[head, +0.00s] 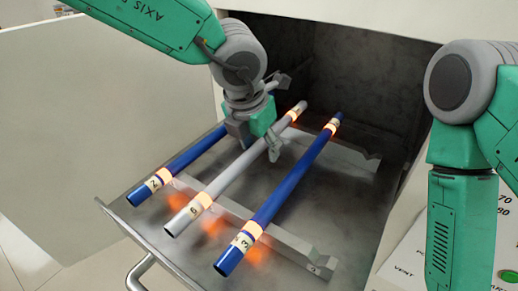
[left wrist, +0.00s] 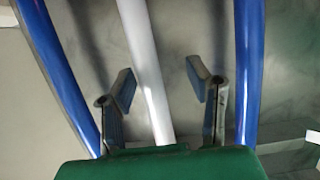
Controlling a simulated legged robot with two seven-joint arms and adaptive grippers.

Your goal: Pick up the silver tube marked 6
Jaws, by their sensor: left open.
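The silver tube marked 6 (head: 219,185) lies between two blue tubes on a metal tray, its near end lower left and its far end toward the dark chamber. Its ends glow orange at the bands. My left gripper (head: 258,148) is over the tube's far half. In the left wrist view the silver tube (left wrist: 143,60) runs between the two open fingers of my left gripper (left wrist: 160,95), with a gap on each side. Whether the fingers reach down beside the tube or stay above it is hard to tell. My right gripper is not visible; only my right arm shows.
Blue tube 2 (head: 185,160) lies left of the silver one and blue tube 3 (head: 286,190) right of it. The tubes rest across notched grey bars (head: 285,249) on the tray (head: 180,255). The chamber's dark walls (head: 375,90) stand behind. A panel with a green button is at right.

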